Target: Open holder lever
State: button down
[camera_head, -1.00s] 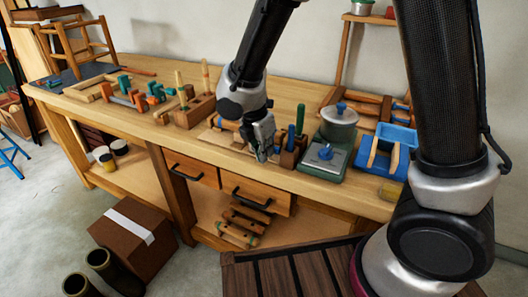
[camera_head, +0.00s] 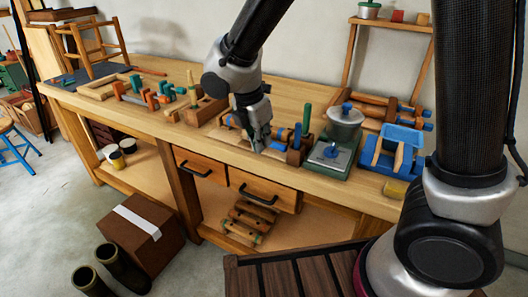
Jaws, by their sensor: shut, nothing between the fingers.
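My gripper (camera_head: 259,138) points down over the front of the wooden workbench (camera_head: 350,187). Its fingers are together with nothing between them. Behind and beside it lies a wooden fixture with a blue cylindrical part (camera_head: 283,134), partly hidden by my gripper. Just right of it, a small brown block (camera_head: 295,156) holds upright green (camera_head: 306,119) and blue (camera_head: 297,134) handles. My gripper is left of these handles; whether it touches the fixture is unclear. I cannot tell which part is the holder lever.
A green-based device with a blue knob (camera_head: 332,152) and a metal pot (camera_head: 344,121) stand to the right, before a blue rack (camera_head: 390,148). A wooden block with upright dowels (camera_head: 205,109) stands left. Two drawers (camera_head: 262,190) are below; a cardboard box (camera_head: 143,236) is on the floor.

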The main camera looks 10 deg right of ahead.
jog(key=v, duration=0.4)
dwell(0.3)
jog(key=s+d+r+m+t, duration=0.1)
jog(key=s+d+r+m, duration=0.2)
jog(key=s+d+m, duration=0.2)
jog(key=s+d+r+m+t+y, duration=0.1)
jog(key=s+d+r+m, duration=0.3)
jog(key=d+m, duration=0.7)
jog(key=s+d+r+m+y, duration=0.1)
jog(key=s+d+r+m, duration=0.3)
jog(key=d+m, duration=0.5)
jog(key=s+d, duration=0.2)
jog(key=d, duration=0.2)
jog(key=shift+s+r+t, duration=0.15)
jog(key=shift+s+t, duration=0.2)
jog(key=shift+t, duration=0.05)
